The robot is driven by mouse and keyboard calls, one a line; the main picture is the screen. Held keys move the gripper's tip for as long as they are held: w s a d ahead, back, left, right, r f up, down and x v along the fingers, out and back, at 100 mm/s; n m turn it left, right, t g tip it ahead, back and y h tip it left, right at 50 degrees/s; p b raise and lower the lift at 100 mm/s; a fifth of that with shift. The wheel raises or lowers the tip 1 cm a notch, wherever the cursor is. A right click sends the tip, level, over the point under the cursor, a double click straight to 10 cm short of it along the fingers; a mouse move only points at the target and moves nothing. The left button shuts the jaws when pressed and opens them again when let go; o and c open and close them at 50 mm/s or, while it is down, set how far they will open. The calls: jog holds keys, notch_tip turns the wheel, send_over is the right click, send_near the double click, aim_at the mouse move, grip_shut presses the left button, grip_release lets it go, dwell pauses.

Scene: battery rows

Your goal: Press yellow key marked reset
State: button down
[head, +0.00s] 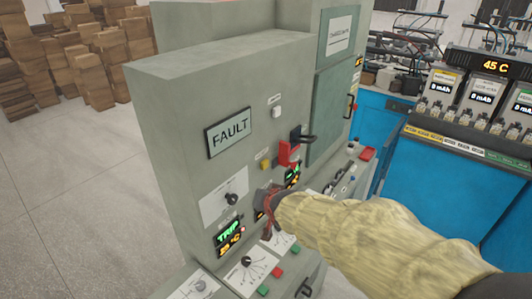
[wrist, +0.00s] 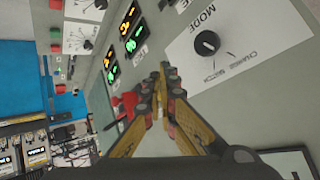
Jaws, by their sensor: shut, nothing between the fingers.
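The yellow key (head: 265,165) is a small block on the front of the grey cabinet (head: 180,130), left of a red switch block (head: 289,152). Its marking is too small to read. My gripper (head: 264,208) is in front of the panel, below the yellow key in the head view, with its fingers together and empty. In the wrist view my gripper (wrist: 163,72) points at the panel between the lit displays and the MODE knob (wrist: 207,43). I cannot make out the yellow key there; the fingers may hide it. Whether the fingertips touch the panel is unclear.
A FAULT sign (head: 229,132), lit displays (head: 229,235) and a lower sloped panel with knobs and coloured buttons surround my gripper. The red switch block with a black handle (head: 302,136) juts out nearby. A blue battery bench (head: 428,190) stands at right. Open floor lies left.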

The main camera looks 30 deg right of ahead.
aim_at(265, 165)
jog(key=w+d+f+m+t+h+p, duration=0.1)
jog(key=d+m+p, duration=0.3)
jog(key=d, duration=0.4)
jog(key=w+d+f+m+t+h+p, duration=0.1)
jog(key=d+m+t+h+p, duration=0.1)
jog(key=d, duration=0.6)
jog(key=m+t+p, duration=0.1)
jog(key=m+p, duration=0.1)
jog(key=p, duration=0.1)
jog(key=shift+w+h, duration=0.3)
jog(key=shift+w, duration=0.05)
jog(key=shift+w+f, duration=0.1)
jog(key=shift+w, duration=0.05)
jog(key=w+a, duration=0.2)
jog(key=w, duration=0.6)
jog(key=shift+a+b, duration=0.4)
jog(key=shift+w+a, duration=0.1)
jog(key=shift+w, duration=0.1)
jog(key=shift+w+a+b, duration=0.1)
jog(key=shift+w+b, duration=0.15)
jog(key=shift+b, duration=0.25)
